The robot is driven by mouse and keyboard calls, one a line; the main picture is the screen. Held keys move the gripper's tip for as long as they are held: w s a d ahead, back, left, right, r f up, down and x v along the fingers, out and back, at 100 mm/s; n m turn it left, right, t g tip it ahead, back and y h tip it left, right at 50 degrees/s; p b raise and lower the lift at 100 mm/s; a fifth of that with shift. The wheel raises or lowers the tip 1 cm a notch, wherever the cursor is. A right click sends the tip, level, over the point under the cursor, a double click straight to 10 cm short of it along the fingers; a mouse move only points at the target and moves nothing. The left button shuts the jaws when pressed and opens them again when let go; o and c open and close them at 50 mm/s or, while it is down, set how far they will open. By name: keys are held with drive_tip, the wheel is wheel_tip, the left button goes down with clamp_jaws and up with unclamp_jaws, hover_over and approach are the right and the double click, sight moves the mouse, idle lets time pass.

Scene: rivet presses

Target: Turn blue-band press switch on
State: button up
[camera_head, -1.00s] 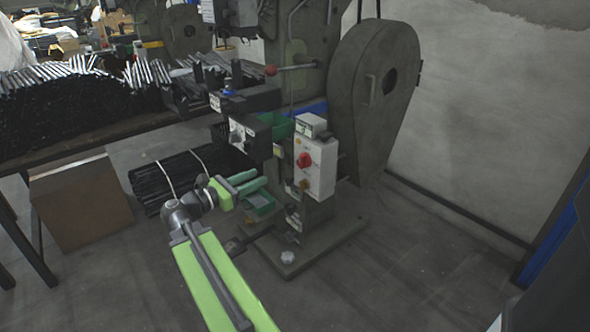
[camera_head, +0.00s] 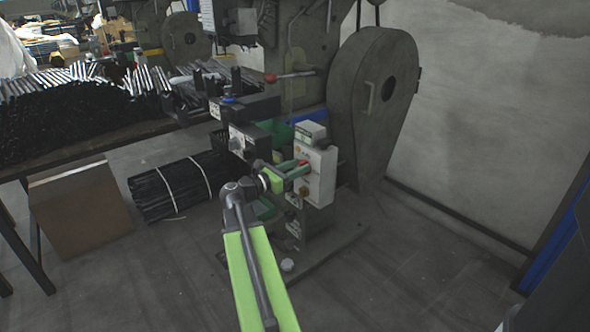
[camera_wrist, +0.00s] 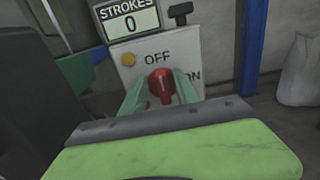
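The press (camera_head: 305,60) is grey-green, with a blue strip (camera_head: 308,114) low on its body. Its white switch box (camera_head: 318,185) carries a red rotary switch (camera_wrist: 160,84), with OFF printed above and ON at the right. The red knob appears upright, toward OFF. My gripper (camera_head: 297,169) is at the front of the box. In the wrist view my gripper's (camera_wrist: 160,80) two pale green fingers stand either side of the knob, apart from each other. Whether they touch it is hard to tell. Part of the ON label is hidden by the right finger.
A counter (camera_wrist: 130,20) above the switch reads STROKES 0. A yellow button (camera_wrist: 128,59) sits left of OFF.

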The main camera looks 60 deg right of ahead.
drive_tip(key=shift+c, duration=0.2)
clamp_jaws()
